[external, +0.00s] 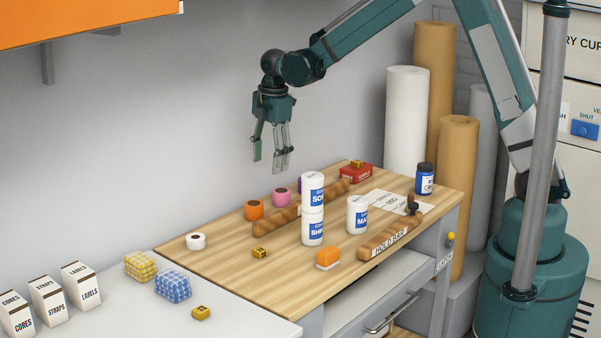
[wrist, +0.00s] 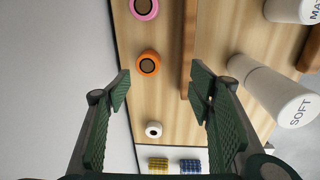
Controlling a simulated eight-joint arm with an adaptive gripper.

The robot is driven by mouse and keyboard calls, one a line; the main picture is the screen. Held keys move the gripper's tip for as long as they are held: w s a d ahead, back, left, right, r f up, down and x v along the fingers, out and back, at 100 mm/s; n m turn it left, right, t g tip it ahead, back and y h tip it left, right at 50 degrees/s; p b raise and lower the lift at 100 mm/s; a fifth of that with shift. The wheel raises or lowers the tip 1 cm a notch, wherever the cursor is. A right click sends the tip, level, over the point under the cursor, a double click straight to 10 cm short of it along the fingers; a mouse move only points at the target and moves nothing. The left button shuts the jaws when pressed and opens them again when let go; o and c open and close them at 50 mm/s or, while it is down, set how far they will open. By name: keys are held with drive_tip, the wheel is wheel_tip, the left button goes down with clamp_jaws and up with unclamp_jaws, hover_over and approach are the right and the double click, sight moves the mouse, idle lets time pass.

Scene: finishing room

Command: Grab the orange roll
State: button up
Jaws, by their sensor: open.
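The orange roll (external: 254,210) stands on the wooden table between a white roll and a pink roll, near the wall side. In the wrist view the orange roll (wrist: 148,63) shows its dark core and lies ahead of the fingertips, left of the middle. My gripper (external: 270,165) is open and empty, held above the table near its wall side.
A pink roll (external: 280,197) and a white roll (external: 196,241) flank the orange one. A brown bar (external: 273,222) lies close in front. Stacked white jars (external: 312,212) stand to the right. An orange block (external: 328,257) and a hold bar (external: 385,240) lie nearer the front. The wall runs behind.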

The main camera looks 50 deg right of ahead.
sight(254, 203)
drive_tip(key=w+f+n, duration=0.1)
drive_tip(key=f, duration=0.2)
drive_tip(key=w+a+f+n, duration=0.1)
drive_tip(key=w+f, duration=0.1)
drive_tip(key=w+a+f+g, duration=0.1)
drive_tip(key=f, duration=0.2)
drive_tip(key=shift+w+a+f+n, duration=0.2)
drive_tip(key=shift+w+f+n, duration=0.1)
drive_tip(key=shift+n, duration=0.1)
drive_tip(key=shift+f, duration=1.25)
drive_tip(key=shift+d+f+b, duration=0.1)
drive_tip(key=shift+f+b, duration=0.35)
drive_tip(key=shift+f, duration=2.15)
drive_tip(key=c, duration=1)
